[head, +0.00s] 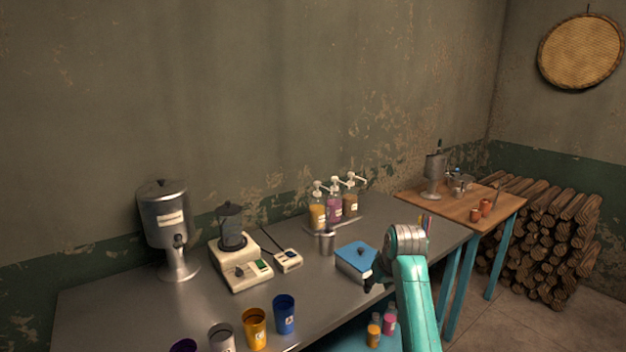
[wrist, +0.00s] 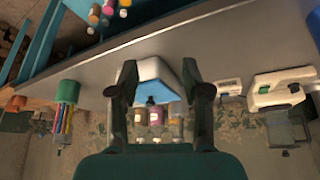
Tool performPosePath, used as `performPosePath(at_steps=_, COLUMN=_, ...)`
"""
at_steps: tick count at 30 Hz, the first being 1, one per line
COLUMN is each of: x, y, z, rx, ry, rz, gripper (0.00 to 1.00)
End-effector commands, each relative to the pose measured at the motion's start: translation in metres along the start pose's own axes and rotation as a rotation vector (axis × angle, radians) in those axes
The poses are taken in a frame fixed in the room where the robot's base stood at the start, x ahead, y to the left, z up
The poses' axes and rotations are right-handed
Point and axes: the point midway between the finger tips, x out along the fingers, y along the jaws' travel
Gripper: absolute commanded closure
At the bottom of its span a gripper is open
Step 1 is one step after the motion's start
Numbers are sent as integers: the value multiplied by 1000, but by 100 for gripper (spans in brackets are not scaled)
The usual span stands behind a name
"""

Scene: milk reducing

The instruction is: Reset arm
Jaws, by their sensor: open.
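My teal arm rises at the front right of the metal table (head: 120,310) in the head view. My gripper (head: 372,284) is dark and partly hidden behind the arm, close to the blue-lidded box (head: 352,262). In the wrist view my gripper (wrist: 163,80) has its two dark fingers wide apart with nothing held between them. The wrist picture is upside down, and the blue and white box (wrist: 150,85) shows beyond the fingers, apparently not gripped.
Pump bottles (head: 335,205), a metal cup (head: 327,243), a scale with a dark pot (head: 240,262) and a steel dispenser (head: 165,225) stand on the table. Several coloured cups (head: 284,314) line its front edge. A wooden table (head: 460,208) adjoins at right, near stacked logs (head: 545,235).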

Motion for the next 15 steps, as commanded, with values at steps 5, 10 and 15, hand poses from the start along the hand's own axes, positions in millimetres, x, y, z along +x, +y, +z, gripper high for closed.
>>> performPosePath(at_steps=5, x=50, y=-5, z=52, rx=16, ry=42, rz=12, gripper=52)
performPosePath(at_steps=10, x=90, y=-11, z=106, rx=34, ry=99, rz=27, gripper=52)
performPosePath(at_steps=15, x=118, y=-19, z=164, rx=50, ry=155, rz=43, gripper=52)
